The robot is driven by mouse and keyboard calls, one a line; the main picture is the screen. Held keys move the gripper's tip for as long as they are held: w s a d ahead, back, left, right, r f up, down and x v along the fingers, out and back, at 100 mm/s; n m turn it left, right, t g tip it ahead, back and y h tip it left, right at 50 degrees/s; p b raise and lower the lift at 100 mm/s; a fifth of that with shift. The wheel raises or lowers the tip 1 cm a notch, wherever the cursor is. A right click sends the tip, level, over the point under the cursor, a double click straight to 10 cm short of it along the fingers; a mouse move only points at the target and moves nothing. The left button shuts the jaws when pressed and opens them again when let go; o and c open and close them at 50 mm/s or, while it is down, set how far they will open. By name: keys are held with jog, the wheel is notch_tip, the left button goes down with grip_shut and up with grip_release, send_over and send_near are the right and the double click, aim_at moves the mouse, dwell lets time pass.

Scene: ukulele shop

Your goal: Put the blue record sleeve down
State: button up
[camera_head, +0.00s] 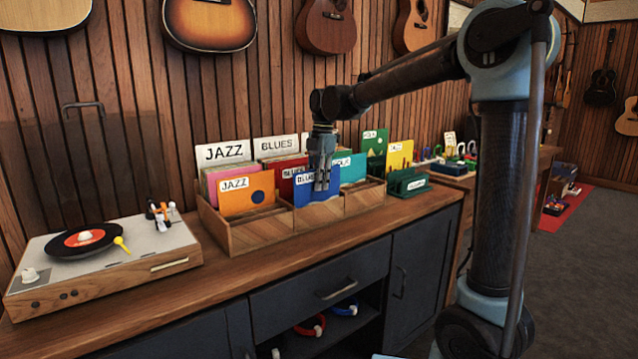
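The blue record sleeve (308,194) stands upright at the front of the middle section of the wooden record crate (265,231). Its lower part is behind the crate's front wall, so I cannot tell whether it rests on the bottom. My gripper (321,187) points down from above, with its fingers at the sleeve's upper edge; it appears shut on the sleeve. The gripper covers part of the sleeve and its white label.
An orange JAZZ sleeve (247,196) stands left of the blue one, a red sleeve (288,183) behind it, and a teal sleeve (352,168) to the right. A turntable (110,262) is at the left. A green holder (407,183) stands right of the crate.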

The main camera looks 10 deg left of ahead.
jog(key=shift+r, duration=0.1)
jog(key=r, duration=0.8)
jog(key=w+d+r, duration=0.1)
jog(key=r, duration=0.4)
jog(key=s+d+f+m+t, duration=0.1)
jog(key=s+d+f+m, duration=0.25)
jog(key=d, duration=0.45)
jog(key=s+d+f+m, duration=0.2)
jog(key=d+f+m, duration=0.25)
jog(key=d, duration=0.45)
jog(key=s+d+f+m+t, duration=0.1)
jog(key=s+d+f+m, duration=0.2)
jog(key=d+m, duration=0.35)
jog(key=s+d+f+m, duration=0.6)
jog(key=s+d+f, duration=0.2)
jog(key=f, duration=0.3)
jog(key=s+d+f+m+t, duration=0.1)
jog(key=s+d+f+m, duration=0.6)
jog(key=f, duration=0.3)
jog(key=shift+s+d+f+h, duration=0.4)
jog(key=shift+s+d, duration=0.05)
jog(key=shift+d, duration=0.2)
